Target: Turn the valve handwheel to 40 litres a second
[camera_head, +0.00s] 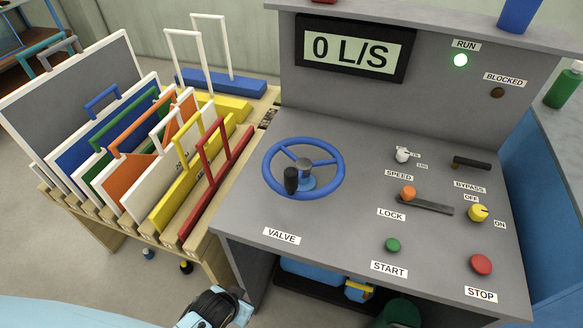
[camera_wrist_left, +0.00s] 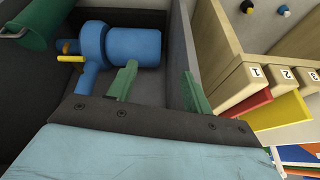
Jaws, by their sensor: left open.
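The blue valve handwheel (camera_head: 324,149) with its black knob (camera_head: 291,181) lies on the console's sloped top, above the VALVE label (camera_head: 282,236). The knob is at the wheel's near left side. The display (camera_head: 351,48) reads 0 L/S. Part of my left wrist (camera_head: 215,306) shows at the bottom of the head view, below and left of the wheel and apart from it. In the left wrist view, my left gripper (camera_wrist_left: 160,90) has its two green fingers spread with nothing between them. The handwheel is not seen there. My right gripper is not in view.
The console top holds a white SPEED knob (camera_head: 402,155), orange LOCK lever (camera_head: 408,193), yellow knob (camera_head: 478,212), green START (camera_head: 392,245) and red STOP (camera_head: 481,264) buttons. A panel rack (camera_head: 173,240) stands left; a blue pump (camera_wrist_left: 134,47) sits under the console.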

